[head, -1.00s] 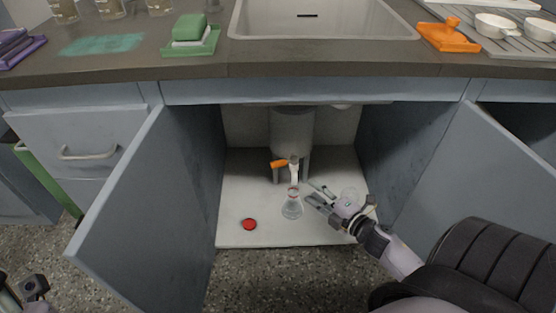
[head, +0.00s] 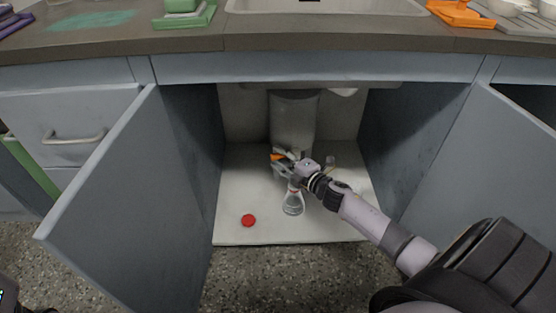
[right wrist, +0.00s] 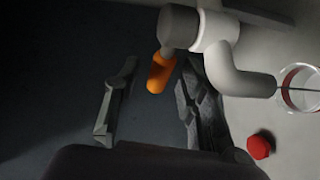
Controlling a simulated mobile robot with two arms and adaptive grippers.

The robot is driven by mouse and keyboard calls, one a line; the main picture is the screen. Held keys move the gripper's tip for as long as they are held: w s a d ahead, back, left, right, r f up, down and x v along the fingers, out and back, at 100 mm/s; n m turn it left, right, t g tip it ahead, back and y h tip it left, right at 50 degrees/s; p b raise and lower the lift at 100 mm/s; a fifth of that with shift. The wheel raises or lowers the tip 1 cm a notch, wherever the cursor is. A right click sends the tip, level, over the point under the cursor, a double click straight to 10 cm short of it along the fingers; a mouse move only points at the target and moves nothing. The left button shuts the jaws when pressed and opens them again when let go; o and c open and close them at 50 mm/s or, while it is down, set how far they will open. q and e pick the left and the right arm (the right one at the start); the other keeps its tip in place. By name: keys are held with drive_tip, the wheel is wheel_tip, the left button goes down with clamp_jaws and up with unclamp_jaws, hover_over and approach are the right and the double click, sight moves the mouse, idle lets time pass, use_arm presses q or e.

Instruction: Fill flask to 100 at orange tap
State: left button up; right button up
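The clear glass flask (head: 293,205) stands upright on the white cabinet floor, below the tap; its rim also shows at the right edge of the right wrist view (right wrist: 300,88). The tap's orange handle (head: 277,156) is partly hidden by my right gripper (head: 283,161) in the head view. In the right wrist view the orange handle (right wrist: 161,72) lies between the two spread fingers of my right gripper (right wrist: 150,105), nearer the right finger. The tap's pale spout (right wrist: 240,75) curves toward the flask. The liquid level is too small to read. My left gripper is not clearly visible.
A red cap (head: 248,220) lies on the cabinet floor (head: 235,190) left of the flask. A grey cylindrical tank (head: 293,118) stands behind the tap. Open cabinet doors flank the opening, the left door (head: 130,195) and the right door (head: 490,170). The counter edge is above.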

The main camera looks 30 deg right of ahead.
drive_tip(key=shift+w+a+f, duration=0.1)
drive_tip(key=shift+w+f, duration=0.05)
drive_tip(key=shift+w, duration=0.75)
drive_tip(key=shift+c, duration=0.4)
clamp_jaws()
